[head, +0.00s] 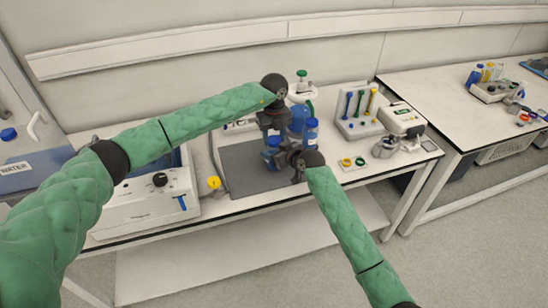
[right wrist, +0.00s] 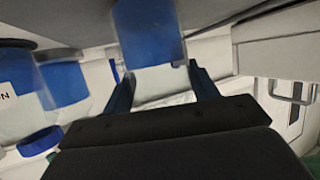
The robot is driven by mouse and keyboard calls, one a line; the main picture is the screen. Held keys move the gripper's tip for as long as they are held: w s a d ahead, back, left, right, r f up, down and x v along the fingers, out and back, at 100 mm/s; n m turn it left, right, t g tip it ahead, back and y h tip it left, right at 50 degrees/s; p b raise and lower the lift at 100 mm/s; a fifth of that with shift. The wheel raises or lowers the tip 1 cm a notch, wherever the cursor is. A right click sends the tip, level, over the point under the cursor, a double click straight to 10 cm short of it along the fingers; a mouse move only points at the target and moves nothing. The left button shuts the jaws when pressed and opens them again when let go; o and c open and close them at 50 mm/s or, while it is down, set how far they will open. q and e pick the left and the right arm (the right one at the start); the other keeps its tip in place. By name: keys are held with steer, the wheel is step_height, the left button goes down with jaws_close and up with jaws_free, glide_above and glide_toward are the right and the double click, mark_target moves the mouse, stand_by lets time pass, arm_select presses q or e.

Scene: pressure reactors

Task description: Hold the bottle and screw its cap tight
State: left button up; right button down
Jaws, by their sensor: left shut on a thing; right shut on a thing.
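The bottle (head: 270,156) is a small clear and blue one standing upright over the dark grey mat. Its blue cap (head: 273,141) is at its top, right below my left gripper (head: 272,134). My left gripper reaches down from above and is shut on the cap; its fingertips are hard to make out. My right gripper (head: 283,154) comes in from the right and is shut on the bottle's side. The cap's seating on the neck is too small to tell.
A white bath unit (head: 150,200) is to the left. The mat's front is clear.

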arm_select(q)
steer(key=m, duration=0.5)
steer(key=shift+m, duration=0.4)
steer(key=o, duration=1.1)
steer(key=shift+r, duration=2.25)
steer(key=shift+r+n, duration=0.3)
steer(key=shift+r, duration=1.45)
steer(key=shift+c, duration=0.5)
